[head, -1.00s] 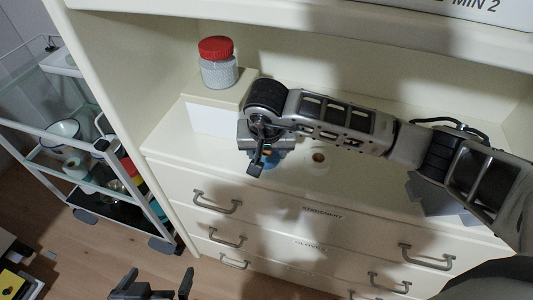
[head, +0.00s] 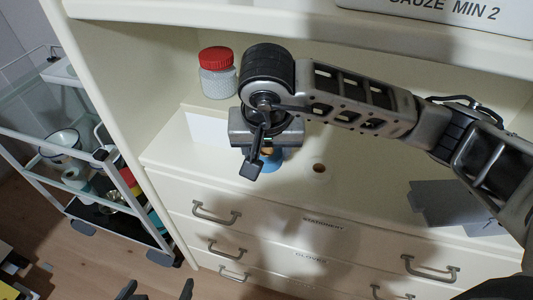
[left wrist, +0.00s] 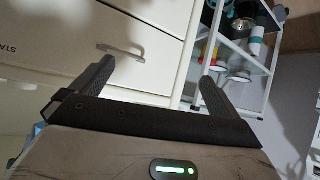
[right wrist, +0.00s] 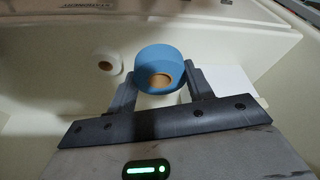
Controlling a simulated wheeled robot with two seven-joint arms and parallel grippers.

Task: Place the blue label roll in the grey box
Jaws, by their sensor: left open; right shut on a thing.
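The blue label roll (head: 270,160) is between the fingers of my right gripper (head: 262,157), partly hidden behind it in the head view. In the right wrist view the blue roll (right wrist: 160,69) sits between both fingertips, its brown core showing. The grey box (head: 448,203) is on the counter at the right, partly covered by my right arm; its inside is hard to make out. My left gripper (head: 155,291) is at the bottom edge of the head view. In the left wrist view it (left wrist: 157,75) is open and empty, facing drawers and a trolley.
A white roll (head: 318,171) stands on the counter between the blue roll and the grey box. A red-lidded jar (head: 217,73) stands on a ledge at the left. A shelf with a lettered white box (head: 440,15) overhangs the counter. A trolley (head: 90,170) stands left.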

